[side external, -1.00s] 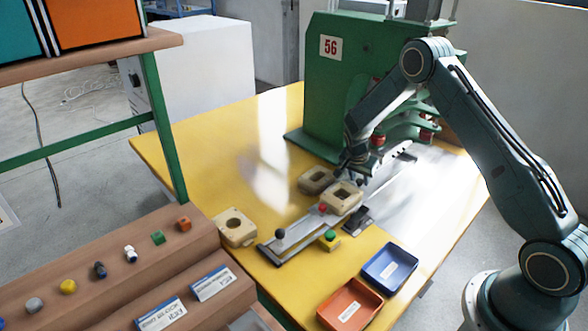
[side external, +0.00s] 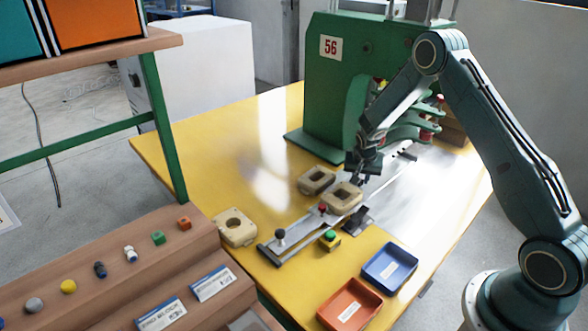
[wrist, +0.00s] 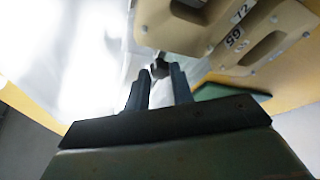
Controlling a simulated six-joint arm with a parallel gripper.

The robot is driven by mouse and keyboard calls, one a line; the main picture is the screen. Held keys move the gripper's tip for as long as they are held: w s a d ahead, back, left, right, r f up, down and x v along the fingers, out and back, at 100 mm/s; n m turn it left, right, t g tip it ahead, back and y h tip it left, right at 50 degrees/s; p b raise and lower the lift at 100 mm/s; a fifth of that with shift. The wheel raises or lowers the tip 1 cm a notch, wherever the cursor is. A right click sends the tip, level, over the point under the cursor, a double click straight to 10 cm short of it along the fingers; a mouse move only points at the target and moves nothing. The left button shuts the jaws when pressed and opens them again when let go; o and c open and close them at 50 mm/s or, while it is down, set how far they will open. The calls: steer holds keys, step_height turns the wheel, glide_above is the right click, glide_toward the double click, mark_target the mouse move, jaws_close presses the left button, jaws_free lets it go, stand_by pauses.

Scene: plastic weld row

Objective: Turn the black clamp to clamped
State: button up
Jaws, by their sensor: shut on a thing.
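The black clamp (side external: 358,221) sits at the right side of the grey slide rail, beside the cream block (side external: 341,198). My gripper (side external: 358,182) is just behind that block, above the rail, pointing down. In the wrist view, my gripper's two fingers (wrist: 161,85) are close together with a small black knob (wrist: 160,68) at their tips, which looks like the end of the clamp's handle. The jaws are shut on it. The rest of the handle is hidden, so I cannot tell the clamp's exact angle.
A second cream block (side external: 316,180) is just left of the first. A red knob (side external: 323,209), a green button (side external: 330,237) and a black ball knob (side external: 280,234) are near the rail. The green press (side external: 335,90) stands behind. Blue (side external: 390,267) and orange (side external: 350,303) trays lie in front.

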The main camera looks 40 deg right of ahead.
steer(key=o, duration=1)
steer(key=shift+r, duration=0.1)
steer(key=v, duration=1.3)
steer(key=shift+s+a+r, duration=0.1)
steer(key=shift+r, duration=0.2)
